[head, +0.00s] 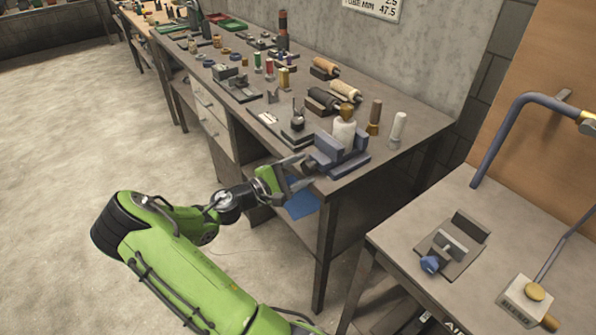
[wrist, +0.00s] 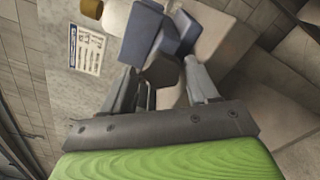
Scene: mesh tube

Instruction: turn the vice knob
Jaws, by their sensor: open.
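A blue-grey vice (head: 345,153) stands on the near right end of the long workbench, and it also shows at the top of the wrist view (wrist: 160,32). A dark grey-brown part at its front, which looks like the vice knob (head: 309,167), faces my gripper; the fingers partly hide it. My gripper (head: 300,172) is open at the bench's front edge, its fingers pointing at the vice. In the wrist view the fingers (wrist: 166,88) are spread, with the knob (wrist: 162,72) seen between and beyond them. I cannot tell whether they touch it.
A white spool (head: 344,133) stands behind the vice, with several more spools, tools and small parts along the workbench (head: 395,150). On the right, a second table (head: 400,232) bears a small vice with a blue knob (head: 430,263). The floor (head: 80,130) at left is clear.

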